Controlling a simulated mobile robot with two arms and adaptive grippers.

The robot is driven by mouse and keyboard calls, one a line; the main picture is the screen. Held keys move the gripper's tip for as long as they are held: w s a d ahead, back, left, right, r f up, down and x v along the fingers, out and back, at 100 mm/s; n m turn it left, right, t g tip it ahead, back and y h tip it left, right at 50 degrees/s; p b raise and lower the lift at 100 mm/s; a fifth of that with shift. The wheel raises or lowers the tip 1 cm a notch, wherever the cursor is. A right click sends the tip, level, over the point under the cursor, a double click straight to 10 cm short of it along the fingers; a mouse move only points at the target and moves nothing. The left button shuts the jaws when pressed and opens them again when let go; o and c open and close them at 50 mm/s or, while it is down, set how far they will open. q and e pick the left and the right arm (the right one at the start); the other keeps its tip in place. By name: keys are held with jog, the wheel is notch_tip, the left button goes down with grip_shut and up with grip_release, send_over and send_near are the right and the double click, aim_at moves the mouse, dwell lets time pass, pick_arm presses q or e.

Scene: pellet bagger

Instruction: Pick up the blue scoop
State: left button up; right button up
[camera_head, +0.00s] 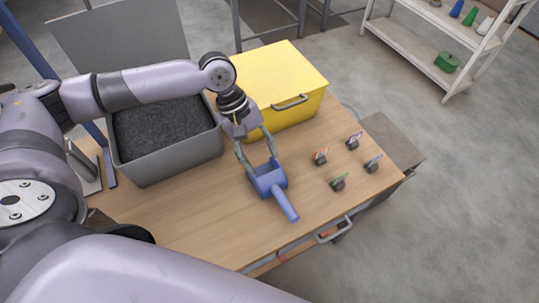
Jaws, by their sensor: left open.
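The blue scoop (268,180) lies on the wooden table (200,215), its handle pointing toward the table's front edge at the lower right. My left gripper (257,160) is open above the scoop's bowl, with its fingers reaching down around the bowl's back part. I cannot tell whether the fingers touch it. My right gripper does not show.
A grey bin (170,163) full of dark pellets stands left of the scoop. A yellow lidded box (270,80) stands behind it. Several small clips (339,182) are on the table to the right. A white shelf (420,62) stands at the back right.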

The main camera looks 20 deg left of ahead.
pick_arm(q)
jog(key=p, duration=0.2)
send_near(281, 197)
notch_tip(281, 197, down, 2)
jog(key=x, duration=0.4)
jog(key=shift+d+f, duration=0.15)
jog(key=shift+d, duration=0.15)
jog(key=p+x, duration=0.1)
jog(key=x, duration=0.3)
jog(key=shift+s+d, duration=0.15)
jog(key=shift+d+f, duration=0.2)
jog(key=shift+f, duration=0.3)
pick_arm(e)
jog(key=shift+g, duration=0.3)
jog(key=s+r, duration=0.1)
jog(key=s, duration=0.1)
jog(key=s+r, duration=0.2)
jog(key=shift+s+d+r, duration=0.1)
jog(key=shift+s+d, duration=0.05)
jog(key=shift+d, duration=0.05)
pick_arm(q)
jog(key=shift+c, duration=0.5)
